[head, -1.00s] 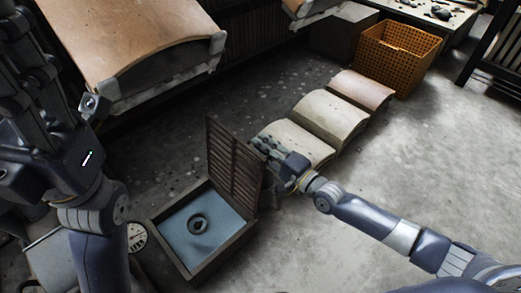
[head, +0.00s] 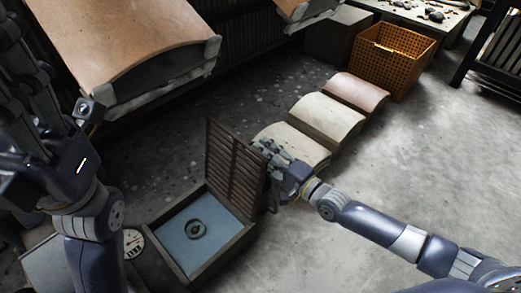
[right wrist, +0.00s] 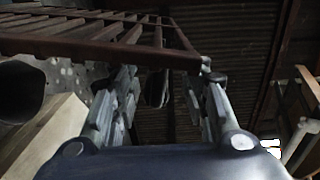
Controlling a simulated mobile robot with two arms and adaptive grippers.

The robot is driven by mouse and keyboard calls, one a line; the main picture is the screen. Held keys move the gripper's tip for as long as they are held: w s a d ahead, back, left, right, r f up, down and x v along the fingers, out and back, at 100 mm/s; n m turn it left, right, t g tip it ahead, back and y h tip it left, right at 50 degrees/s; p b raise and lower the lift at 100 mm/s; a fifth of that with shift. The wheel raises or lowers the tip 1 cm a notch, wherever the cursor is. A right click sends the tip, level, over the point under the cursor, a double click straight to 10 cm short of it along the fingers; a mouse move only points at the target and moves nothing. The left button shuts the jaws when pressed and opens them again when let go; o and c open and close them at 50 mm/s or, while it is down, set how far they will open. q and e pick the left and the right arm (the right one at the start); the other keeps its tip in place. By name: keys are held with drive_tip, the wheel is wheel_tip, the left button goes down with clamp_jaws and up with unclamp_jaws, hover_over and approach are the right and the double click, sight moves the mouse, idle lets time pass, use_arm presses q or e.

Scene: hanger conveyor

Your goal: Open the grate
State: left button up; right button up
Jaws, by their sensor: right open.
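The brown slatted grate (head: 236,168) stands swung up, nearly upright, along the back edge of the box (head: 233,250). The box is open on top. Inside lies a blue-grey surface with a dark ring (head: 195,229). My right gripper (head: 268,150) is open, just right of the grate near its upper right edge. In the right wrist view, the grate (right wrist: 100,38) runs across just above the spread fingers (right wrist: 160,90). I cannot tell whether they touch it. My left gripper (head: 18,90) is raised at the left edge, its jaw state unclear.
Several curved pads (head: 327,117) lie in a row behind my right gripper. An orange basket (head: 385,68) stands at the back right. A round dial (head: 133,242) sits left of the box. A large tan curved panel (head: 125,40) fills the upper left. The floor at right is clear.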

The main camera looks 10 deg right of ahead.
drive_tip(key=v, duration=1)
